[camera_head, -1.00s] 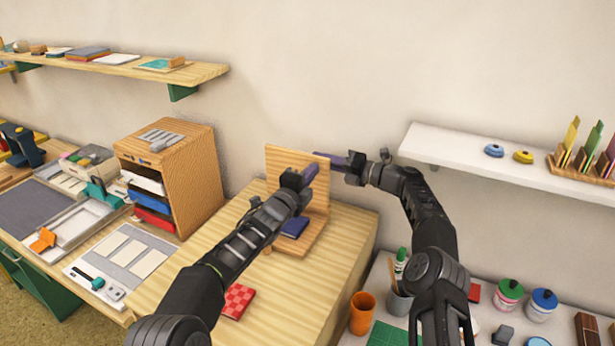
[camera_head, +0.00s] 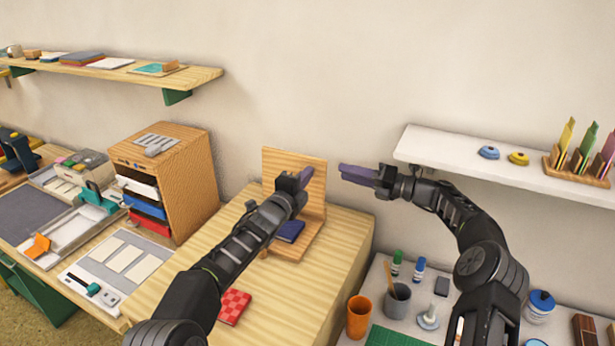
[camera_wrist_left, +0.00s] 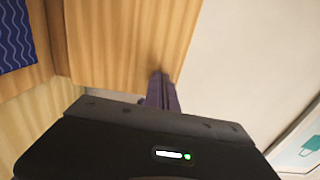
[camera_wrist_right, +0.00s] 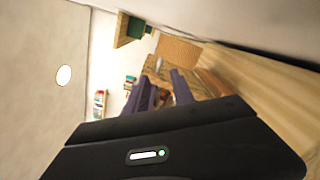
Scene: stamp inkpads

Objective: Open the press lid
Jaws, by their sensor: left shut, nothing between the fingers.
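The wooden press stands on a wooden-topped block, its lid (camera_head: 276,163) raised upright near the wall. Its base (camera_head: 291,250) carries a dark blue patterned piece (camera_head: 290,231). In the left wrist view the lid (camera_wrist_left: 125,35) fills the upper middle, with the blue piece (camera_wrist_left: 14,40) at the left edge. My left gripper (camera_head: 310,168) is shut and empty, its purple fingertips at the lid's right part; contact is unclear. My right gripper (camera_head: 342,170) is right of the lid, apart from it. Its fingers (camera_wrist_right: 160,90) show a gap between them and hold nothing visible.
A wooden drawer cabinet (camera_head: 190,165) stands left of the block. A red checkered piece (camera_head: 234,306) lies at the block's front. A white shelf (camera_head: 455,160) is behind my right arm. An orange cup (camera_head: 359,318) and a grey cup (camera_head: 397,302) stand to the right, lower down.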

